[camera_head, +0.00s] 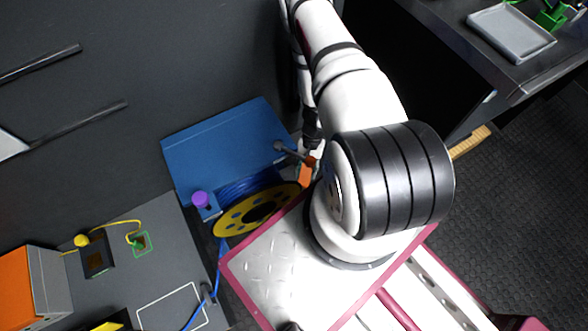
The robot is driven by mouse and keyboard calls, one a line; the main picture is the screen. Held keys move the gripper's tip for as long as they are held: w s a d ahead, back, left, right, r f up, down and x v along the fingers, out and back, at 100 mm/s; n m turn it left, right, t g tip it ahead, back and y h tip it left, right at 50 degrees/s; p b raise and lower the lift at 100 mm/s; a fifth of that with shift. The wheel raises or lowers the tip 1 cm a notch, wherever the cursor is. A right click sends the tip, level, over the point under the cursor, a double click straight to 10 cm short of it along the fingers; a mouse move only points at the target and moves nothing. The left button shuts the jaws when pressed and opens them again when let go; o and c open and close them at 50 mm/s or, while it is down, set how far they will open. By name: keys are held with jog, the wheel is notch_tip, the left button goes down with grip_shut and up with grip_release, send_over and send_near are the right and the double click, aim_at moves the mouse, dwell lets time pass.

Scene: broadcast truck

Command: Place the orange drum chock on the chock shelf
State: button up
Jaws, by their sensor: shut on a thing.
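The orange drum chock (305,176) is small in the head view, left of my arm's big joint and beside the right edge of the cable drum (223,222). My gripper (309,162) points down at it and is shut on it; the fingers are partly hidden by the arm. The drum has a yellow flange and blue cable. A flat blue panel (215,140) lies behind the drum. I cannot tell which surface is the chock shelf. Whether the chock touches the drum is unclear.
A grey bench (175,265) at left holds a yellow-plugged cable, a dark box (95,258) and an orange-sided case (22,290). A purple knob (200,199) stands by the drum. A dark desk with a grey tray (510,35) is at upper right. Dark floor is open at right.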

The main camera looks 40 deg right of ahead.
jog(key=w, duration=0.2)
jog(key=w+a+b, duration=0.1)
jog(key=w, duration=0.1)
jog(key=shift+w+a, duration=0.15)
jog(key=shift+w, duration=0.2)
notch_tip(320, 180, down, 4)
jog(key=shift+r+b, duration=0.15)
jog(key=shift+b, duration=0.75)
jog(key=shift+r, duration=0.1)
jog(key=o, duration=1.2)
jog(key=shift+o, duration=0.2)
jog(key=p+v, duration=0.3)
jog(key=v, duration=0.9)
